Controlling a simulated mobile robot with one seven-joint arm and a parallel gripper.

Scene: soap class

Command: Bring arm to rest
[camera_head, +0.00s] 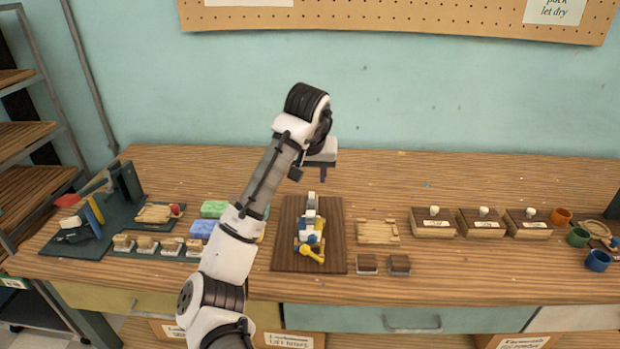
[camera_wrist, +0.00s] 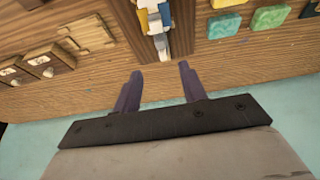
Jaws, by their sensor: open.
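My gripper (camera_wrist: 161,82) is open and empty, with its two purple fingers spread apart in the wrist view. In the head view my gripper (camera_head: 322,175) hangs above the back part of the wooden bench, behind a dark brown board (camera_head: 333,258). On that board stands a small device with white, yellow and blue parts (camera_head: 309,232). The device also shows at the top of the wrist view (camera_wrist: 152,16), ahead of the fingers and apart from them. My arm reaches up across the middle of the head view.
The bench (camera_head: 375,180) is clear at its back right. A wooden tray (camera_head: 378,232) and several lidded boxes (camera_head: 432,222) stand right of the board. Colored cups (camera_head: 598,260) are at far right. Green and blue blocks (camera_head: 214,208) lie left, partly behind my arm. A wall (camera_head: 420,100) rises behind.

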